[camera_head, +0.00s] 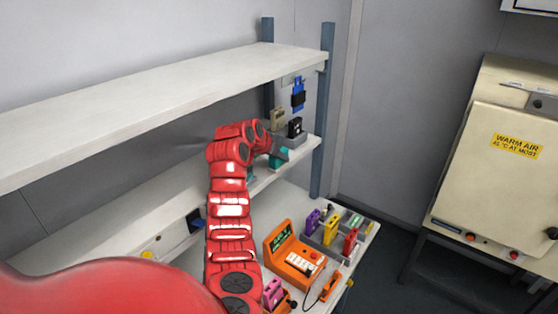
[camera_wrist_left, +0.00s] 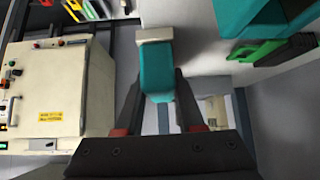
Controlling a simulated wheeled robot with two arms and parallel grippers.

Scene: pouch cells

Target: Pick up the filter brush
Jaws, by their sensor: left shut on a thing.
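The thing I take for the filter brush (camera_wrist_left: 157,82) has a teal body and a pale beige end block. In the left wrist view it lies between the two dark fingers of my left gripper (camera_wrist_left: 158,78), which is shut on it. In the head view my left gripper (camera_head: 281,152) is at the middle shelf's right end, with a bit of teal (camera_head: 276,161) beside it. The gripper and nearby items partly hide the brush there. My right gripper is not in view.
The middle shelf (camera_head: 150,220) holds a beige item (camera_head: 278,119) and a black item (camera_head: 295,127) close to the gripper. A blue item (camera_head: 298,93) hangs above. An orange device (camera_head: 293,258) and several coloured pieces stand on the bench below. A warm-air cabinet (camera_head: 500,170) stands right.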

